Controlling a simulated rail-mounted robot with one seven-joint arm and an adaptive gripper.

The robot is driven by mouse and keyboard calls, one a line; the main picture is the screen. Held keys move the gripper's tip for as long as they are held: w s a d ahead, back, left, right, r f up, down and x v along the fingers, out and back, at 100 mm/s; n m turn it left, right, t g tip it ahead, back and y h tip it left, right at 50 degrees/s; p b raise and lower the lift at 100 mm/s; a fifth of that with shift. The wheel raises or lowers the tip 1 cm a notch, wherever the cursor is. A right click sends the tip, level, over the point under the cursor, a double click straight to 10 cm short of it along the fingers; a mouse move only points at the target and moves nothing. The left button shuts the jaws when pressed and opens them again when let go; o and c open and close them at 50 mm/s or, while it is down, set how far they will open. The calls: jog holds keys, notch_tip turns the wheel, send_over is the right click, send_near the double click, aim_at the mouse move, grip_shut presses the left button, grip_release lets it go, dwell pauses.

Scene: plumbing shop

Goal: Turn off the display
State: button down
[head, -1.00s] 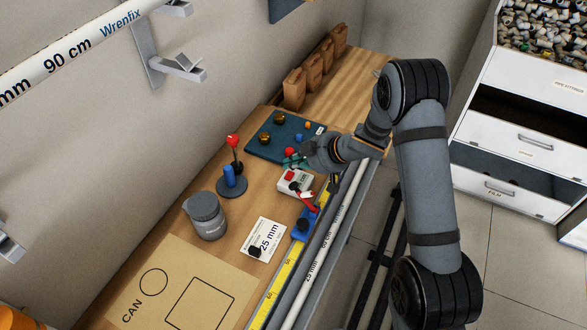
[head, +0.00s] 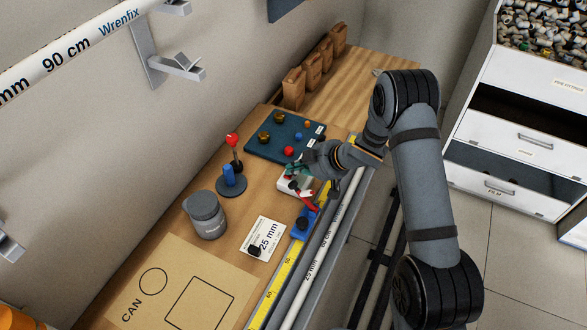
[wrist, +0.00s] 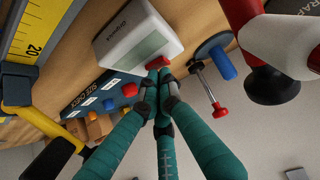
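The display is a small white box (head: 285,186) on the bench in the head view. In the wrist view the white display (wrist: 125,32) shows a grey-green screen with no readable digits and a red button (wrist: 157,62) at its edge. My gripper (wrist: 161,78) has its teal fingers drawn together with nothing between them. The fingertips are right at the red button; whether they press it I cannot tell. In the head view my gripper (head: 292,170) is over the box and hides its button and most of its screen.
A blue panel (head: 262,148) with coloured knobs lies behind the display. A red-knobbed lever and blue peg stand on a round base (head: 232,188) to the left. A red-handled tool (head: 306,198), yellow ruler (head: 280,285) and white pipe (head: 318,262) are close in front. A grey can (head: 207,215) stands nearer.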

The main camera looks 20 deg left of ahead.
jog(key=shift+s+f, duration=0.1)
jog(key=shift+s+a+b, duration=0.1)
jog(key=shift+s+b, duration=0.4)
jog(key=shift+s, duration=0.35)
notch_tip(320, 180, up, 5)
jog(key=p, duration=0.4)
jog(key=shift+s, duration=0.1)
jog(key=b+v, duration=0.1)
jog(key=v, duration=0.8)
jog(key=shift+d, duration=0.3)
jog(key=shift+w+a+r+b, duration=0.1)
jog(key=shift+w+r+b, duration=0.2)
jog(key=shift+w+b, duration=0.3)
